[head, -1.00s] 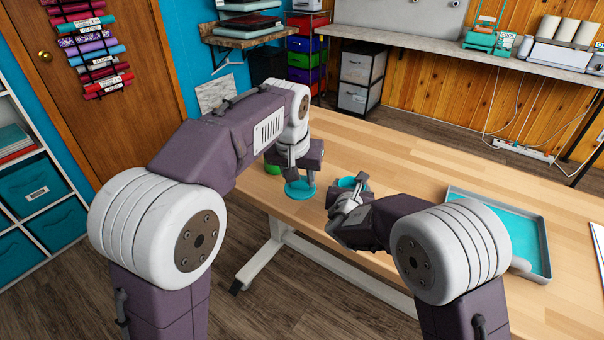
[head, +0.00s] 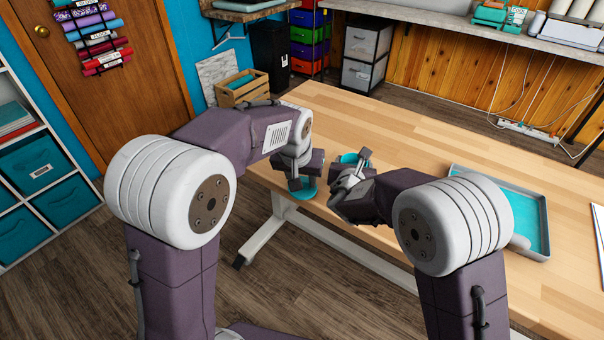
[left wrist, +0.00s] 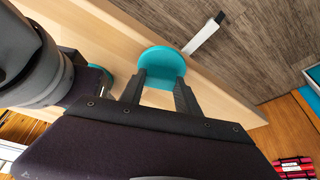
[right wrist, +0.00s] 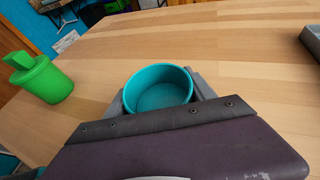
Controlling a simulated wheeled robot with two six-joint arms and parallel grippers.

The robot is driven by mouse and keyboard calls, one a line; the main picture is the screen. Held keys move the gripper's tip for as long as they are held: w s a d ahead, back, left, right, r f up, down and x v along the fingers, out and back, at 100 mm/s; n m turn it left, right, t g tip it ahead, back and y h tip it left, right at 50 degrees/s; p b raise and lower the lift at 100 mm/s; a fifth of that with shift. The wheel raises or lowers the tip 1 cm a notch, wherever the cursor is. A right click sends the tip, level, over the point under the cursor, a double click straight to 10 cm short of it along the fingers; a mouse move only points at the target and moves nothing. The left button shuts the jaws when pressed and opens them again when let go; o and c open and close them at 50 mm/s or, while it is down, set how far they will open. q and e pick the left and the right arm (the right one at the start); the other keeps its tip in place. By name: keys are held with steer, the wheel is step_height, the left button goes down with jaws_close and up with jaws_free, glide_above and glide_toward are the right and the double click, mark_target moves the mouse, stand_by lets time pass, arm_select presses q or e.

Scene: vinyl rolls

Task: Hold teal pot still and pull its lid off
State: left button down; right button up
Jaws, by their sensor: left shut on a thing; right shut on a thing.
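The teal pot (right wrist: 160,88) is open at the top, its empty inside showing in the right wrist view. My right gripper (head: 352,176) is shut on it, one finger on each side. In the head view the pot (head: 349,158) is partly hidden behind this gripper. The round teal lid (left wrist: 162,66) is in the fingers of my left gripper (left wrist: 159,92), which is shut on it. In the head view the lid (head: 304,190) is apart from the pot, to its left and nearer to me, by the table's front edge.
A green lidded pot (right wrist: 43,80) stands on the wooden table (head: 420,140), left of the teal pot in the right wrist view. A grey tray with a teal inside (head: 525,215) lies at the right. A wooden crate (head: 249,92) stands beyond the table. The table's middle is clear.

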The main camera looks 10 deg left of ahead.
arm_select(q)
steer(key=shift+s+f, duration=0.1)
steer(key=shift+f, duration=0.1)
stand_by(0.5)
steer(key=c, duration=0.8)
jaws_free()
steer(key=v, duration=1.2)
arm_select(e)
steer(key=o, duration=1.3)
steer(key=shift+o, duration=0.2)
steer(key=v, duration=1.2)
